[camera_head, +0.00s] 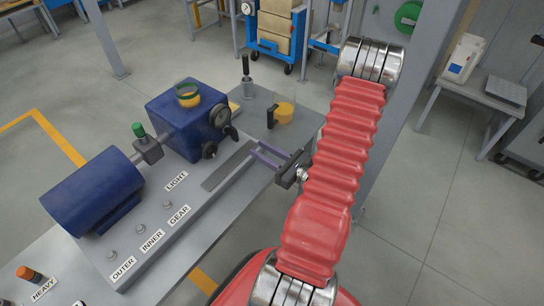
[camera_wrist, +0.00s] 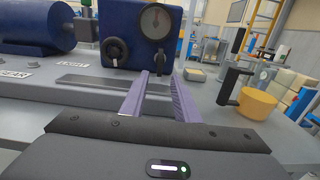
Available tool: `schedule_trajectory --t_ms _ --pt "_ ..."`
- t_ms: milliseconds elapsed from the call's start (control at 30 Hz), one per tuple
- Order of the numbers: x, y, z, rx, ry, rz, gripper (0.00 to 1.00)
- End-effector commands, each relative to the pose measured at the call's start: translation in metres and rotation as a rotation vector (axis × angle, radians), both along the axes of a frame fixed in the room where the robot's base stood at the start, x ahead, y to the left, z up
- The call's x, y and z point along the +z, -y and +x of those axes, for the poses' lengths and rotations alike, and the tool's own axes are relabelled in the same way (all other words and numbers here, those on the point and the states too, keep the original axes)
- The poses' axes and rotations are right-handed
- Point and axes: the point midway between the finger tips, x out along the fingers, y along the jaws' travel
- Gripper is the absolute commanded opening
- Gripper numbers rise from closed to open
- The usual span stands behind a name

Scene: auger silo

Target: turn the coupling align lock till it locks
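A blue gearbox-like housing (camera_head: 190,115) stands on the grey bench, with a dial gauge (camera_wrist: 155,20) on its face. Two black knobs are on that face: a round one (camera_wrist: 114,50) at lower left, and a lever-like one (camera_wrist: 158,60) at lower right. No label tells which part is the coupling align lock. A grey block (camera_head: 149,150) with a green top sits on the shaft between housing and blue motor (camera_head: 93,190). My gripper (camera_head: 257,150) is open and empty, its purple fingers apart, pointing at the housing. It also shows in the wrist view (camera_wrist: 160,80), short of the knobs.
A yellow cup-like item with a black handle (camera_wrist: 257,103) stands right of my fingers. A dark upright tool (camera_head: 246,75) stands behind. A flat grey slot plate (camera_head: 229,166) and labels LIGHT, GEAR, INNER, OUTER lie on the bench left of my gripper.

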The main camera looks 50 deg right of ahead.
Motion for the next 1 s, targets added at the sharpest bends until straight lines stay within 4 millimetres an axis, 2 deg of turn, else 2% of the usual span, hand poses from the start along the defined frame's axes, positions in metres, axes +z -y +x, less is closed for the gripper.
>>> schedule_trajectory --t_ms 200,433,767,1000 --pt "0.0 0.001 -0.025 -0.003 -0.001 0.001 0.28" --pt "-0.001 0.001 -0.038 -0.001 -0.001 0.001 0.28" --pt "-0.001 0.001 -0.038 0.0 -0.001 0.0 0.28" --pt "0.003 0.0 -0.024 0.002 0.004 -0.073 0.28"
